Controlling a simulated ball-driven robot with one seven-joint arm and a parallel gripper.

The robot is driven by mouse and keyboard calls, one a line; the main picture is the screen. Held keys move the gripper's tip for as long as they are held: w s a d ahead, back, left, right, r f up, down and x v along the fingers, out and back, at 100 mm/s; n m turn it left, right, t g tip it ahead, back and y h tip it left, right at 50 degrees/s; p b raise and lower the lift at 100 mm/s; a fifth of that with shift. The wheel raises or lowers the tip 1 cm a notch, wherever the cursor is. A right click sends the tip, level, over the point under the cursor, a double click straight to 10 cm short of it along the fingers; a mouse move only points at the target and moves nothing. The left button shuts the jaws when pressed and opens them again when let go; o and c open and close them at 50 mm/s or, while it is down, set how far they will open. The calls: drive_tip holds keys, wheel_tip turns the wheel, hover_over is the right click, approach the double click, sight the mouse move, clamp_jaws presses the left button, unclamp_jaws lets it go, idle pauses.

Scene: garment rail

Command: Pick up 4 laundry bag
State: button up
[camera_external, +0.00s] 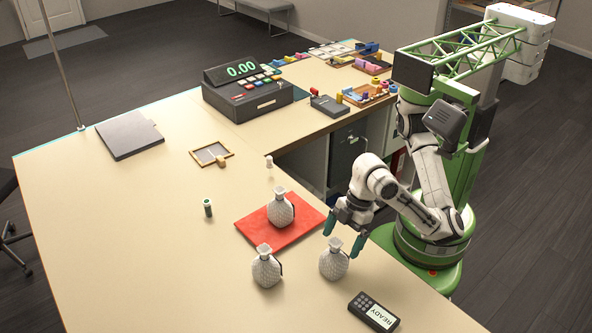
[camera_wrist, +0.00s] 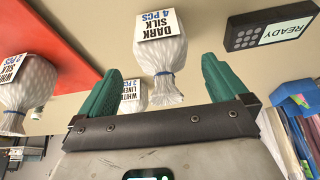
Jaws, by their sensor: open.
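Three pale quilted bags with tied necks show. One (camera_external: 333,263) stands on the bare counter by my gripper (camera_external: 343,243). It appears to be the bag in the wrist view (camera_wrist: 162,77) whose tag reads "DARK SILK 4 PCS". A second bag (camera_external: 280,212) stands on the red mat (camera_external: 256,234); a bag tagged "WHITE SILK" (camera_wrist: 25,92) shows beside red in the wrist view. A third bag (camera_external: 266,269) stands at the front left; one tagged "WHITE LINEN" (camera_wrist: 133,97) is partly hidden behind a finger. My gripper is open and empty, its fingers pointing toward the dark silk bag.
A keypad device reading READY (camera_external: 374,311) lies at the counter's front right edge. A till (camera_external: 248,95) stands behind. The left counter is mostly clear.

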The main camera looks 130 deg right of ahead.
sight(337, 252)
drive_tip(key=b+x, duration=0.1)
drive_tip(key=x, duration=0.4)
drive_tip(key=shift+a, duration=0.1)
drive_tip(key=shift+c, duration=0.3)
drive_tip(key=shift+r, duration=0.1)
drive_tip(key=c, duration=0.9)
drive_tip(key=shift+c, duration=0.5)
drive_tip(key=shift+r, duration=0.1)
